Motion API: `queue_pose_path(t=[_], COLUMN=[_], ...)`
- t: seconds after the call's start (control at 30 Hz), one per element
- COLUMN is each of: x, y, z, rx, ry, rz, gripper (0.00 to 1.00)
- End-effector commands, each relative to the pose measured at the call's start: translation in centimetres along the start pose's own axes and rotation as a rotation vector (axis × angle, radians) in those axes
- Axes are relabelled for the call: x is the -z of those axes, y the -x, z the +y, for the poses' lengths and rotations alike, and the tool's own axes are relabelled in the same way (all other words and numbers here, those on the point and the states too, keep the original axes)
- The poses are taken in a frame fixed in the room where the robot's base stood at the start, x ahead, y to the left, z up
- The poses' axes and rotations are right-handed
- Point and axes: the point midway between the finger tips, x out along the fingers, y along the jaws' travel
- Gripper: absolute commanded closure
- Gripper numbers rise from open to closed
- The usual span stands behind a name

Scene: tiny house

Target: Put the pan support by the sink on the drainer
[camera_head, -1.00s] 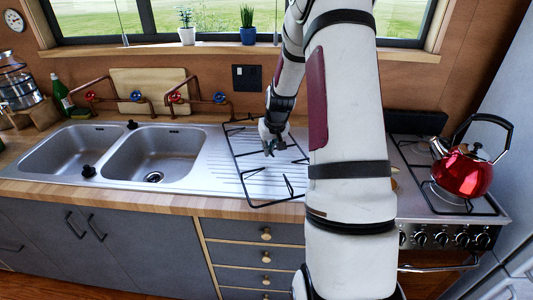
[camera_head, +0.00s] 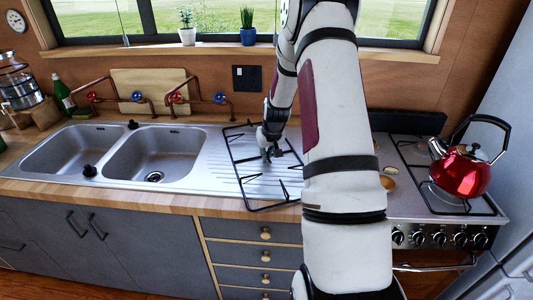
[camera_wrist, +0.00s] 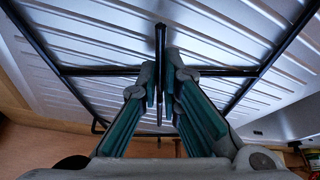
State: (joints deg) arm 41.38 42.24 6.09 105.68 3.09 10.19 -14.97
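The pan support (camera_head: 236,163), a black wire frame with inward prongs, is over the ribbed steel drainer (camera_head: 222,172) right of the sink. Its near corner reaches the worktop's front edge. I cannot tell whether it rests flat or is slightly raised. My gripper (camera_head: 268,157) is low over the frame's middle. In the wrist view, the fingers of my gripper (camera_wrist: 162,82) are closed together around a black prong of the pan support (camera_wrist: 100,71). The drainer (camera_wrist: 90,45) shows behind the frame. My arm hides the frame's right side in the head view.
The double-bowl sink (camera_head: 155,155) is left of the drainer. Copper taps (camera_head: 180,98) and a wooden board (camera_head: 150,88) stand behind it. A red kettle (camera_head: 460,168) stands on the stove (camera_head: 410,205) at right. Potted plants (camera_head: 248,28) line the sill.

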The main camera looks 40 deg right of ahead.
Motion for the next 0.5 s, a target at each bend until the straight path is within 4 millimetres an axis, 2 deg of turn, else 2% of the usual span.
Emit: queue_pose_path(t=[0.03, 0.07, 0.37, 0.5], x=[0.00, 0.00, 0.03, 0.17], y=[0.03, 0.03, 0.08, 0.92], z=[0.00, 0.00, 0.00, 0.03], rx=[0.000, 0.000, 0.000, 0.000], ry=[0.000, 0.000, 0.000, 0.000], rz=[0.000, 0.000, 0.000, 0.002], gripper=[0.81, 0.74, 0.74, 0.74])
